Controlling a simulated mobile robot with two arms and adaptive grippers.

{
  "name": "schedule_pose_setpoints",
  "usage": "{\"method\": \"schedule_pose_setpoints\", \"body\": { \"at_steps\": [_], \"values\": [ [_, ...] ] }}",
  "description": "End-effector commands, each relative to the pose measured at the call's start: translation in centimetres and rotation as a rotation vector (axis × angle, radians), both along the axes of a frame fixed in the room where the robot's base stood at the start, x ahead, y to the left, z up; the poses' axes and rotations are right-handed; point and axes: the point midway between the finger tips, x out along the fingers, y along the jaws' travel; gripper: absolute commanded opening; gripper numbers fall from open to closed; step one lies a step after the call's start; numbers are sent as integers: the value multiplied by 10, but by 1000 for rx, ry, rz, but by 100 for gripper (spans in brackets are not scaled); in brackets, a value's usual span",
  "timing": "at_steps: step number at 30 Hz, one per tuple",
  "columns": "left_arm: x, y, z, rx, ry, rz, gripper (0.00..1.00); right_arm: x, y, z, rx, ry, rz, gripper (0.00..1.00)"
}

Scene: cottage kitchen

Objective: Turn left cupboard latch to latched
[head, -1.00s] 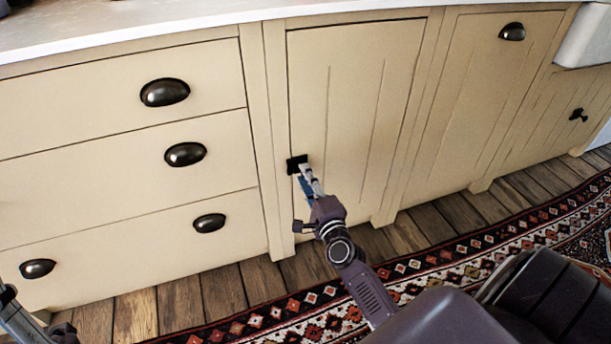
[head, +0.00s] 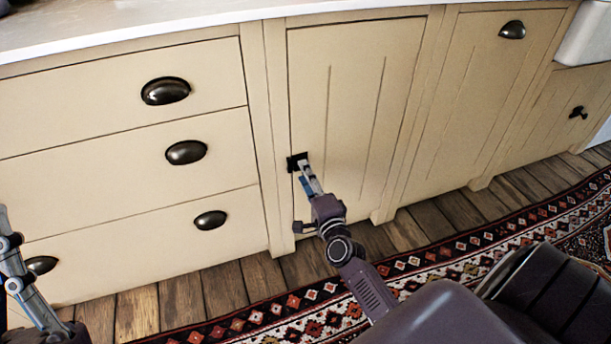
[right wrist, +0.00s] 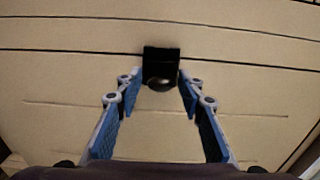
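The left cupboard latch (head: 292,163) is a small black fitting at the left edge of the plain cream cupboard door (head: 350,100). In the right wrist view it shows as a black square plate (right wrist: 161,58) with a rounded dark knob (right wrist: 159,84) at its lower part. My right gripper (head: 304,168) is at the latch. In the right wrist view its blue-padded fingers (right wrist: 160,80) are apart, one on each side of the knob, with visible gaps. The latch's turn position is unclear. Part of my left arm and gripper (head: 14,262) shows at the left edge; its fingers are not clear.
Drawers with dark cup handles (head: 186,152) are left of the door. Another cupboard front with a cup handle (head: 512,30) is to the right. A white worktop (head: 150,22) runs above. A patterned rug (head: 300,306) lies on the wooden floor (head: 225,290).

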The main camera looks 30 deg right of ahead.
Motion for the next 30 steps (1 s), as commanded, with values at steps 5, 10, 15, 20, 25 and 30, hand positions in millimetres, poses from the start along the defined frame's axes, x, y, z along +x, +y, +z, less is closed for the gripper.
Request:
{"method": "schedule_pose_setpoints", "body": {
  "at_steps": [5,10,15,20,25,30],
  "values": [
    [0,0,0,0,-1,0,0,0,0,0,1,0,0,43],
    [0,0,-1,1,2,0,0,-2,0,0,2,0,0,43],
    [0,0,-1,1,2,0,0,-18,4,-1,2,1,0,43],
    [0,0,0,0,1,0,0,-48,12,-2,2,3,0,43],
    [0,0,0,0,1,0,0,-81,19,-2,2,3,1,43],
    [0,0,0,0,1,0,0,-104,25,-1,0,2,0,43]
  ]
}}
